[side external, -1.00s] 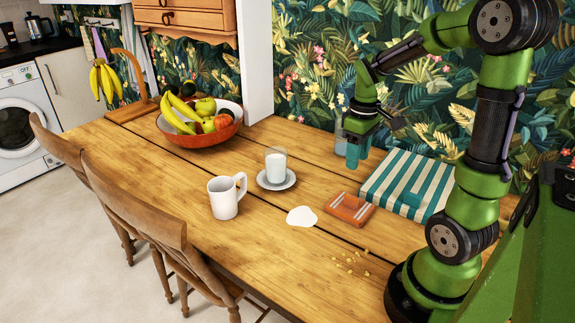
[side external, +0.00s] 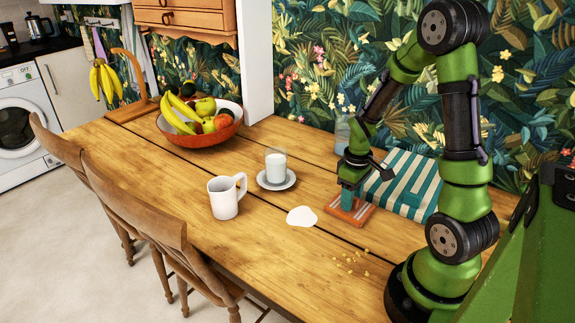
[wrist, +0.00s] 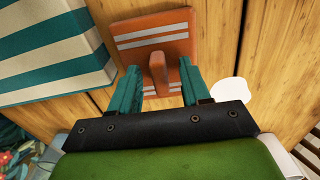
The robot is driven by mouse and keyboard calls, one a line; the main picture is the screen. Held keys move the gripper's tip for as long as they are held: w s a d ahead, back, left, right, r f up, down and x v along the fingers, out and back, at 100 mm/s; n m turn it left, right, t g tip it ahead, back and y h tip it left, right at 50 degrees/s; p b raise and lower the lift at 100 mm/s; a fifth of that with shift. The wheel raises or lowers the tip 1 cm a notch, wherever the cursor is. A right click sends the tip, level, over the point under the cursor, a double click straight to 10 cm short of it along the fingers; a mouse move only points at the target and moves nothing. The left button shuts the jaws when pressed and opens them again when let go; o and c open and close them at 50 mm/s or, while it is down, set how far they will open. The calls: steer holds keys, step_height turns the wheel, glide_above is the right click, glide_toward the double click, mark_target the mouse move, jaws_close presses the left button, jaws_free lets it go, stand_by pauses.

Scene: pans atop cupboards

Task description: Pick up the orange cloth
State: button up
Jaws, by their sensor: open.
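The orange cloth (side external: 360,214) lies folded on the wooden table and has pale stripes. It also shows in the wrist view (wrist: 178,22), with a raised ridge in its middle. My gripper (side external: 347,205) is right over the cloth, pointing down, with its teal fingers low at it. In the wrist view, my gripper (wrist: 159,82) is open, with one finger on each side of the ridge and gaps between. Whether the fingertips touch the cloth is unclear.
A teal-and-white striped cloth (side external: 412,185) lies close behind. A white spill (side external: 301,216), a mug (side external: 226,197) and a glass of milk on a saucer (side external: 288,181) are to the left. Crumbs (side external: 350,262) lie in front. A fruit bowl (side external: 207,137) stands farther back.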

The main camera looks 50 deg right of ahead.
steer(key=shift+c, duration=0.2)
jaws_close()
steer(key=shift+r, duration=0.1)
step_height(320, 180, up, 10)
stand_by(0.4)
